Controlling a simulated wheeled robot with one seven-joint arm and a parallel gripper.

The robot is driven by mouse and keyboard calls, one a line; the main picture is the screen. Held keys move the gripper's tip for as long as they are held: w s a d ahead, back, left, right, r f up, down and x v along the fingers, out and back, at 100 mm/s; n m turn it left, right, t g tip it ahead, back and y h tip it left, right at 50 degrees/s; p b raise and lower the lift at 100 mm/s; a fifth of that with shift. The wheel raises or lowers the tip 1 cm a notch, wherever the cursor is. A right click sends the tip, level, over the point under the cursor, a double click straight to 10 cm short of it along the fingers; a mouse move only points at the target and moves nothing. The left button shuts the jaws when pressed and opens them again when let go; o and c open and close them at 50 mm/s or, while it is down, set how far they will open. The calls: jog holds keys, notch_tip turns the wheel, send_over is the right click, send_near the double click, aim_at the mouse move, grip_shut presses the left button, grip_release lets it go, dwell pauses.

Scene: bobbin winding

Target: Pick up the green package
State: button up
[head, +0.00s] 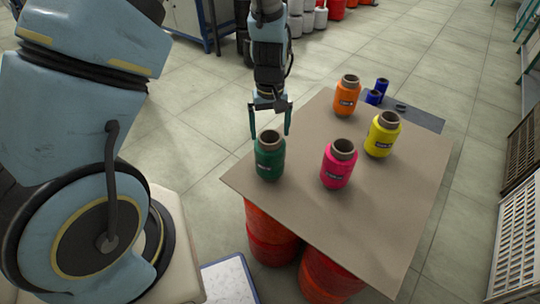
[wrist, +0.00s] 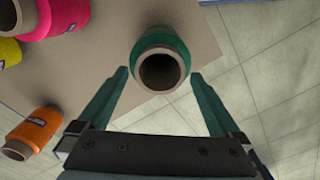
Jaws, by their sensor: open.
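The green package (head: 270,156) is a spool of green thread with a brown hollow core. It stands upright near the left corner of the tabletop in the head view. In the wrist view the green package (wrist: 160,58) shows from above, its open core facing the camera. My gripper (head: 269,136) is open, with its teal fingers pointing down above and slightly behind the package. In the wrist view my gripper's fingertips (wrist: 159,74) lie on either side of the core, apart from it. Nothing is held.
A pink spool (head: 339,164), a yellow spool (head: 382,134) and an orange spool (head: 347,96) stand on the brown tabletop (head: 375,210). Red drums (head: 270,236) are below the tabletop.

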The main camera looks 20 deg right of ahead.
jog(key=shift+f, duration=0.95)
grip_shut()
